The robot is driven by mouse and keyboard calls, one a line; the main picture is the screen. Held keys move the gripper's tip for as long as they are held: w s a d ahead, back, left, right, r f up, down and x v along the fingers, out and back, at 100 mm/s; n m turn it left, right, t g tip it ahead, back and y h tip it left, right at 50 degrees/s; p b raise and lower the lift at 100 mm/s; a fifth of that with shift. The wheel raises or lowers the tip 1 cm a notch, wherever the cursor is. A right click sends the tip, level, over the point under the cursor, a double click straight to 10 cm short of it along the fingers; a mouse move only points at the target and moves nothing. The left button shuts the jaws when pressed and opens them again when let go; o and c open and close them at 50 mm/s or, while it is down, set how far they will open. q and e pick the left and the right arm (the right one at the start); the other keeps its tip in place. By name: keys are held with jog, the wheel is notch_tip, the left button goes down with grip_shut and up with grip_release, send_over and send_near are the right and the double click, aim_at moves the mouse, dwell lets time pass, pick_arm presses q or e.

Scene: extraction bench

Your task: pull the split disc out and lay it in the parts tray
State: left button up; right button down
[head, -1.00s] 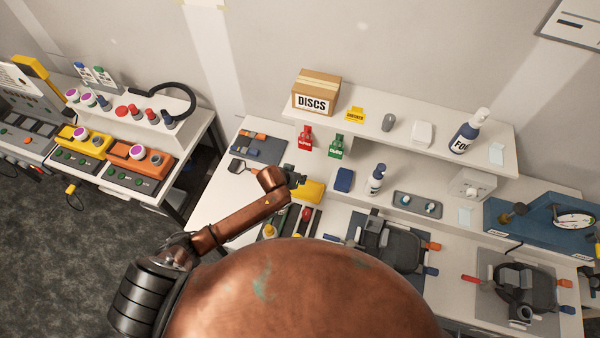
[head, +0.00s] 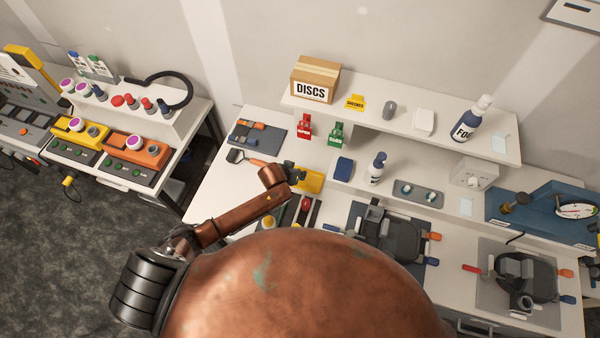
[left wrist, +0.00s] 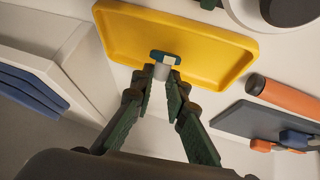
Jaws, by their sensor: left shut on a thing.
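My left gripper (left wrist: 166,76) is shut on a small blue and pale grey piece (left wrist: 163,58) in the left wrist view. I cannot tell from its shape whether it is the split disc. The piece is in front of the yellow tray (left wrist: 225,42), overlapping its near rim; its height above it is unclear. In the head view my left gripper (head: 296,176) overlaps the left end of the yellow tray (head: 311,182), and the held piece is too small to make out. My right gripper is in neither view.
A grey tray (head: 432,202) with small pale pieces lies right of a spray bottle (head: 376,168). Two dark devices with coloured handles (head: 402,238) (head: 527,272) stand at the front. A shelf carries the DISCS box (head: 314,80). An orange-handled tool (left wrist: 285,98) lies beside the yellow tray.

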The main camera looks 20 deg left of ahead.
pick_arm(q)
jog(key=shift+f, duration=0.45)
jog(key=o, duration=0.8)
jog(key=v, duration=1.2)
jog(key=shift+a, duration=0.1)
jog(key=shift+w, duration=0.1)
